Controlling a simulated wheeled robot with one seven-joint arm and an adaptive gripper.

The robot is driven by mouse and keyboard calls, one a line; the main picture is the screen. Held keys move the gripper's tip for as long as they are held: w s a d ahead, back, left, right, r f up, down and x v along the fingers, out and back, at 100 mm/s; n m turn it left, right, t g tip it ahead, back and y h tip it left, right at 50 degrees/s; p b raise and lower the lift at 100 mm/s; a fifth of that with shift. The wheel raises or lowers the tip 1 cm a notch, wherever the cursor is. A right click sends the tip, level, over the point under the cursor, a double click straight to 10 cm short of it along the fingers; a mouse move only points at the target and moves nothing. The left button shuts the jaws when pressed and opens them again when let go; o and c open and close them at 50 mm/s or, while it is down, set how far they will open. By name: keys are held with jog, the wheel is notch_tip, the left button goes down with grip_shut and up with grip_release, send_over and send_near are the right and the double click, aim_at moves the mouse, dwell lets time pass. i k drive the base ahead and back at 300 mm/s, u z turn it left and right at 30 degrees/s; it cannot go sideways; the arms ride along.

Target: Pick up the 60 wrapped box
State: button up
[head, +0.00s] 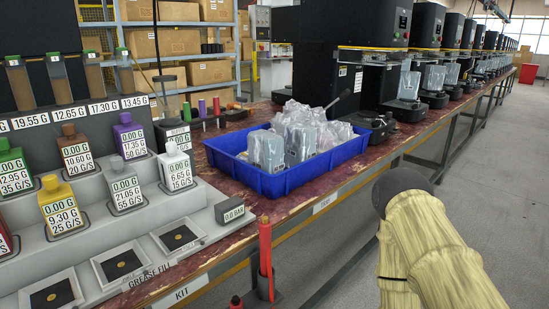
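Several grey boxes in clear plastic wrap (266,151) lie heaped in a blue tray (285,183) on the red-brown bench, near the middle of the head view. Another wrapped box (300,143) stands just right of the front one. Small dark print shows on some boxes, but it is too small to read, so I cannot tell which is the 60 box. Crumpled wrap hides parts of the boxes behind. My gripper is not in view. My yellow-covered arm shows at the lower right, apart from the tray and over the floor side of the bench.
A grey dispenser station (144,210) with coloured labelled bottles stands left of the tray. Black seamer machines (393,75) line the bench behind and right. A red post (266,245) rises at the bench's front edge. The grey floor (490,165) at right is clear.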

aim_at(265, 149)
jog(key=z, duration=0.65)
jog(key=k, duration=0.55)
jog(key=u, duration=1.4)
jog(key=i, duration=0.5)
